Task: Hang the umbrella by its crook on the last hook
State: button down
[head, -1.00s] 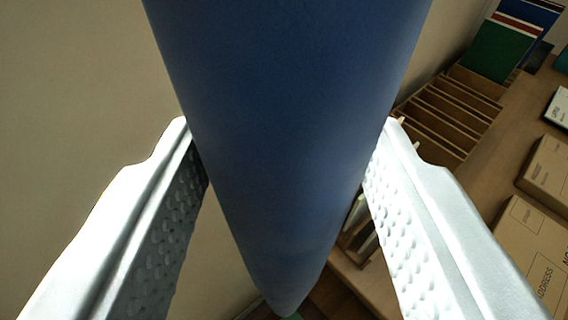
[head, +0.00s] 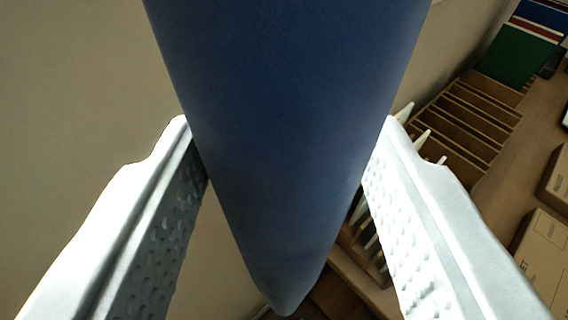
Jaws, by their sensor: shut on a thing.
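A dark blue tapering umbrella (head: 285,130) fills the middle of the head view, its narrow end toward the bottom of the picture. My gripper (head: 285,145) is shut on it, one pale textured finger on each side. The umbrella's crook is out of the frame. No hook shows in this view.
A plain beige wall (head: 80,80) takes up the left. At the right is a wooden surface (head: 515,160) with a slotted wooden rack (head: 465,125), a green book (head: 515,55) and cardboard boxes (head: 545,255). White pointed pieces (head: 421,138) stick up near the right finger.

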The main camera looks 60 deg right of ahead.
aim_at(232, 217)
jog(key=shift+w+d, duration=0.25)
jog(key=shift+w, duration=0.35)
jog(key=shift+w+d+f, duration=0.2)
jog(key=shift+w+f, duration=0.25)
jog(key=shift+f, duration=0.15)
jog(key=shift+w+f, duration=0.1)
jog(key=shift+f, duration=0.2)
